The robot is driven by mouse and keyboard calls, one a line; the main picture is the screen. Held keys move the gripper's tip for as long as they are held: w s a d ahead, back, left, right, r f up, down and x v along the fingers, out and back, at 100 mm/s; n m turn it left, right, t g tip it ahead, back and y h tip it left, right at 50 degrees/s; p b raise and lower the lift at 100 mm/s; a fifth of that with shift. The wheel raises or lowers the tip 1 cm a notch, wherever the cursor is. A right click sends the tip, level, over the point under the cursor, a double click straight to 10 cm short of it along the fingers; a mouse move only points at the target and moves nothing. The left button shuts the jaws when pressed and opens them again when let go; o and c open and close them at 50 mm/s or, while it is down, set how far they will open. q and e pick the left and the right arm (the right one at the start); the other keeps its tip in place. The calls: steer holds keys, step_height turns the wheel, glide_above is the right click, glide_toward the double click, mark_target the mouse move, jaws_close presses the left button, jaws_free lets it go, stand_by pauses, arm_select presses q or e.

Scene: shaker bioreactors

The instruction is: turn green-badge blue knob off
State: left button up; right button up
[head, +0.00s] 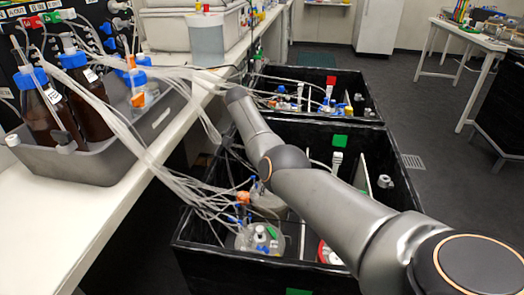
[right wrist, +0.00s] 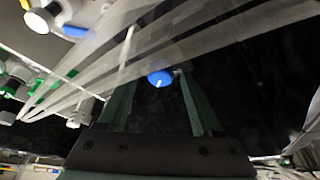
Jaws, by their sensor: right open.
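In the right wrist view a round blue knob (right wrist: 160,78) with a pale line on its face sits on a dark surface. My right gripper (right wrist: 158,84) is open, with one finger on each side of the knob and a gap to each. I cannot tell whether the fingertips reach past it. In the head view my right arm crosses the black boxes toward the bench, and its gripper is hidden. A green badge (head: 67,14) shows on the black panel at the upper left; I cannot tell which knob it marks. My left gripper is not in view.
Clear tubes (head: 180,185) run from the bench to the black boxes (head: 340,125) holding vessels. A grey tray (head: 95,165) with brown bottles stands on the white bench (head: 50,215). Translucent strips (right wrist: 150,45) pass close to the knob in the wrist view.

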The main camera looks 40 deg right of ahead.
steer(key=shift+a+r, duration=0.1)
steer(key=shift+r, duration=0.1)
steer(key=p+v, duration=0.2)
steer(key=v, duration=1)
steer(key=shift+p, duration=0.35)
